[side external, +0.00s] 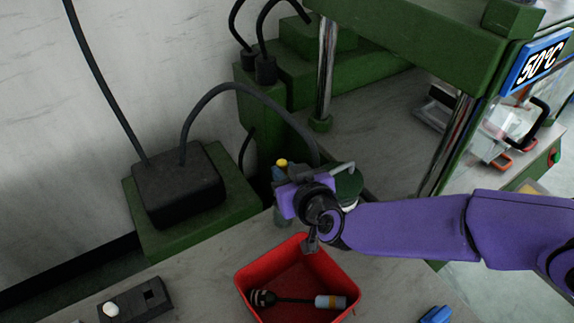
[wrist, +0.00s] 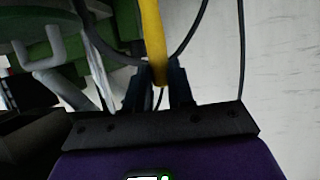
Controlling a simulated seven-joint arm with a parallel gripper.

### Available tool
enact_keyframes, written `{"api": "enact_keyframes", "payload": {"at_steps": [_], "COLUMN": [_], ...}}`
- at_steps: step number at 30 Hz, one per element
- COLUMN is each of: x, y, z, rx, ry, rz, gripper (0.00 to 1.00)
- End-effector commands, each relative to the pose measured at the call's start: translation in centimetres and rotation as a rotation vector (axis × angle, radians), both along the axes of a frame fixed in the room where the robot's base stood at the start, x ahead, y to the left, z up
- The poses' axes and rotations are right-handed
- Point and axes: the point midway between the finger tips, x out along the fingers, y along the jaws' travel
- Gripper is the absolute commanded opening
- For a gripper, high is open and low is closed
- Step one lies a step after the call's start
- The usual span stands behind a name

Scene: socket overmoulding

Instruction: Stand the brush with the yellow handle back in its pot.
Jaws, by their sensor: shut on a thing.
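The yellow handle (wrist: 153,38) of the brush runs up between the two dark fingers of my gripper (wrist: 160,82) in the wrist view. The fingers are shut on it. In the side view only a yellow tip (side external: 281,162) shows, just above and behind my purple gripper (side external: 282,176). The brush's bristle end is hidden in both views.
A red bin (side external: 345,283) in front holds a tool with a striped end and a grey handle. A dark green round thing (side external: 348,186) is close on my gripper's right. A black box (side external: 178,185) with cables stands left.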

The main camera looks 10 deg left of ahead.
Motion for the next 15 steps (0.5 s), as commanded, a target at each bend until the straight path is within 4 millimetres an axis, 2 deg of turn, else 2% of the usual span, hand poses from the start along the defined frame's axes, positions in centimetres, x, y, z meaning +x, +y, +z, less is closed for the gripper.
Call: {"api": "enact_keyframes", "payload": {"at_steps": [15], "x": [0.0], "y": [0.0], "z": [-3.6], "rx": [-0.001], "ry": [-0.001], "rz": [0.000], "gripper": [0.00]}}
